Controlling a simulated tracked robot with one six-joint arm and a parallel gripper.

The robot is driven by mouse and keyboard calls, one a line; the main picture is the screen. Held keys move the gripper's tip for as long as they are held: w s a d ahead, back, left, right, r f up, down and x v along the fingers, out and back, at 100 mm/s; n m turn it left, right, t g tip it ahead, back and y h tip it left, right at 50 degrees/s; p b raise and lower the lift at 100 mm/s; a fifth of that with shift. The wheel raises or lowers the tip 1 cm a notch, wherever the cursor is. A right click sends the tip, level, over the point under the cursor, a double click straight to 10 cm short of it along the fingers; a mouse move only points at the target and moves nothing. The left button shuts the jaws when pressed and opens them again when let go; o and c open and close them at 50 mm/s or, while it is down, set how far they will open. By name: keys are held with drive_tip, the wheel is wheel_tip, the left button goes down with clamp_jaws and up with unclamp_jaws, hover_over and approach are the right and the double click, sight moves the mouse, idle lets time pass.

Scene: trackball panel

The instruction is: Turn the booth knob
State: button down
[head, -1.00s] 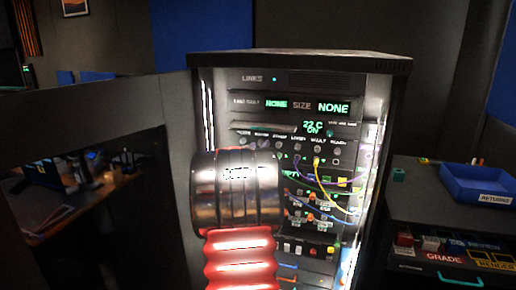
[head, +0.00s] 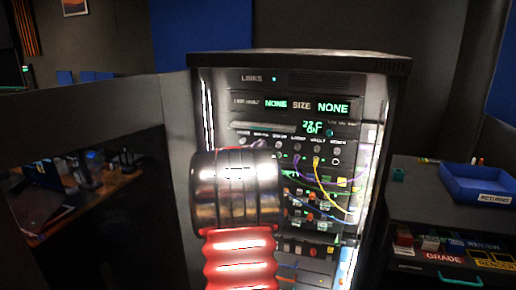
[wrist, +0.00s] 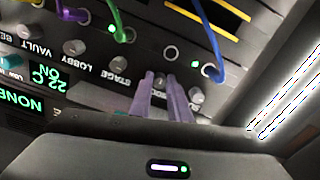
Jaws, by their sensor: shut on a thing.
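A row of small grey knobs runs along the rack panel, with labels such as STAGE, LOBBY and VAULT, seen upside down in the wrist view. My gripper (wrist: 165,82) has its two pale purple fingers close together around a knob position beside the STAGE knob (wrist: 120,62). The fingers cover that knob and its label, so I cannot read whether it says BOOTH. Another knob (wrist: 197,95) stands free just right of the fingers. In the head view my dark, red-ribbed arm blocks the gripper and part of the panel.
The rack (head: 300,62) has lit displays reading NONE and 22 C ON. Purple, yellow and blue cables hang below the knobs; a blue cable (wrist: 208,30) is close to the fingers. A blue tray (head: 475,182) sits on a cabinet at right.

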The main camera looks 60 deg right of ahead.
drive_tip(key=shift+m, duration=0.3)
drive_tip(key=shift+d+r+m, duration=0.1)
drive_tip(key=shift+m, duration=8.7)
drive_tip(key=c, duration=1.7)
unclamp_jaws()
drive_tip(key=shift+w, duration=0.1)
drive_tip(key=shift+o, duration=0.2)
